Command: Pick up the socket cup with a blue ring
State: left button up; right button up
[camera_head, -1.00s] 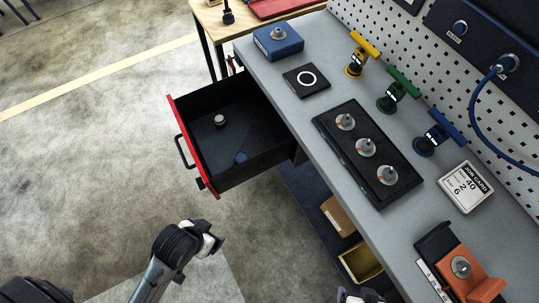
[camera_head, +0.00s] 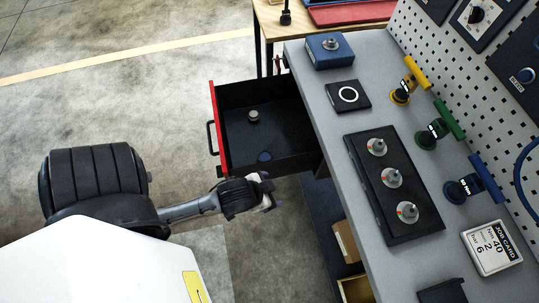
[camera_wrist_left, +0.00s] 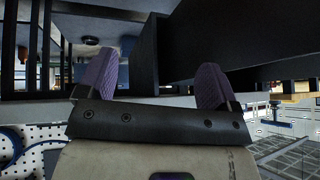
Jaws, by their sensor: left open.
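The open drawer (camera_head: 222,125) holds two small round items. One is a grey cup-like piece (camera_head: 254,116). The other is a blue round piece (camera_head: 265,156) nearer the drawer's near side; I cannot make out a ring on either. My left gripper (camera_head: 270,194) is just outside the drawer's near side, close to the cabinet, and is empty. In the left wrist view its two purple fingers (camera_wrist_left: 153,80) stand wide apart with nothing between them. My right gripper is not in view.
The grey workbench (camera_head: 335,130) holds a black tray (camera_head: 420,222) with several metal pieces, a blue block (camera_head: 320,58), a ring-marked black pad (camera_head: 362,103) and a job card (camera_head: 491,247). Yellow, green and blue-handled tools stand by the pegboard (camera_head: 440,50). Open floor lies left of the drawer.

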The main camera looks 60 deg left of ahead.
pick_arm(q)
jog(key=w+a+r+t+b, duration=0.2)
jog(key=w+r+t, duration=0.7)
jog(key=w, duration=0.3)
notch_tip(320, 180, up, 5)
jog(key=w+d+m+t+h, duration=0.2)
jog(key=d+m+t+h, duration=0.15)
jog(key=m+h, duration=0.2)
jog(key=m+g+y+b, duration=0.5)
jog(key=m+g, duration=0.5)
jog(key=g, duration=0.9)
send_over(265, 156)
jog(key=b, duration=0.1)
jog(key=shift+h, duration=0.35)
notch_tip(265, 156, down, 21)
jog(key=shift+s+a+r, duration=0.1)
jog(key=shift+s+r, duration=0.05)
jog(key=shift+f+b, duration=0.3)
jog(key=shift+f, duration=0.45)
jog(key=shift+d+f+b, duration=0.2)
jog(key=shift+f+b, duration=1)
jog(key=shift+f, duration=1.45)
